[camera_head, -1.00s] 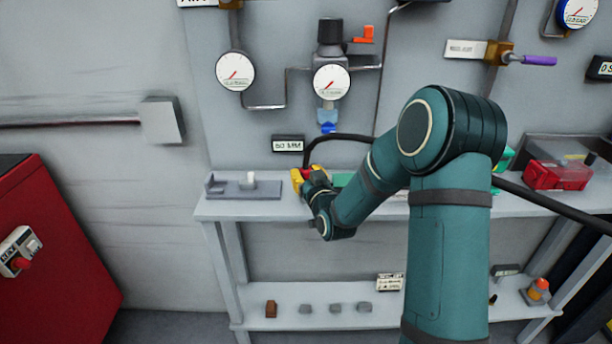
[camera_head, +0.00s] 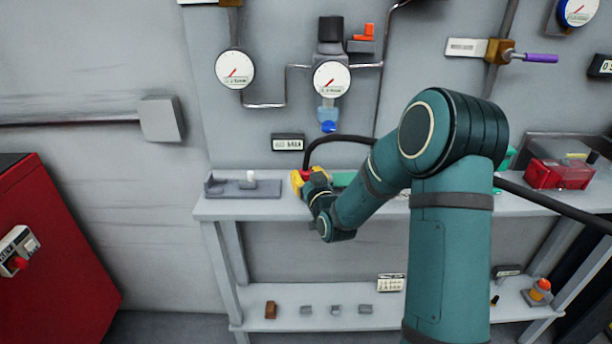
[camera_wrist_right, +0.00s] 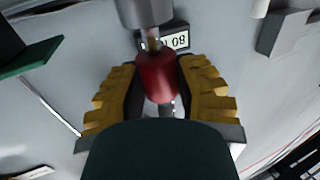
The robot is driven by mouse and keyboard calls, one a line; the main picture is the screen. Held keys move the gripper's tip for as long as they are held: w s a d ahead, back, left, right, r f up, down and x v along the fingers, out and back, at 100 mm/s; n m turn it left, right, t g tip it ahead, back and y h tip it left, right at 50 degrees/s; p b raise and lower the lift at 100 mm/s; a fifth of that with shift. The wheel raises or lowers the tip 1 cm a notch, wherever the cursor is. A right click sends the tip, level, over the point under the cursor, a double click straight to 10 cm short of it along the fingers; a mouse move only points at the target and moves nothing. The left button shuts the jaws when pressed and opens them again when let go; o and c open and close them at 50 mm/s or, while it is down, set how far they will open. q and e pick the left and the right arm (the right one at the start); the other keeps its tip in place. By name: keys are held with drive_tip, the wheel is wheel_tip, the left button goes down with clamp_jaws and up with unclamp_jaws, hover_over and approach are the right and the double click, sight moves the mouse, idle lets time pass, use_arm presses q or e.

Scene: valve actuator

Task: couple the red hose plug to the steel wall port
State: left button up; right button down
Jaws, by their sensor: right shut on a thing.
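My right gripper (camera_head: 303,180) is at the wall side of the upper shelf, below a small label plate. In the wrist view its yellow fingers (camera_wrist_right: 158,84) are shut around the red hose plug (camera_wrist_right: 157,74). Only a bit of red shows in the head view. A brass-coloured stem (camera_wrist_right: 152,39) at the plug's end points to a grey metal cylinder (camera_wrist_right: 145,11), which looks like the steel wall port. I cannot tell whether they touch or are joined. The port is not clear in the head view. My left gripper is not in view.
A black hose (camera_head: 345,138) loops behind my right arm. A grey fixture with a white peg (camera_head: 250,182) stands left of the gripper on the shelf (camera_head: 225,210). Gauges (camera_head: 331,79) and pipes line the wall above. A red box (camera_head: 558,174) stands at right.

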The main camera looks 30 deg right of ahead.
drive_tip(key=shift+f, duration=1.15)
drive_tip(key=c, duration=0.7)
unclamp_jaws()
drive_tip(key=shift+o, duration=0.2)
drive_tip(key=shift+s, duration=0.1)
drive_tip(key=v, duration=1.2)
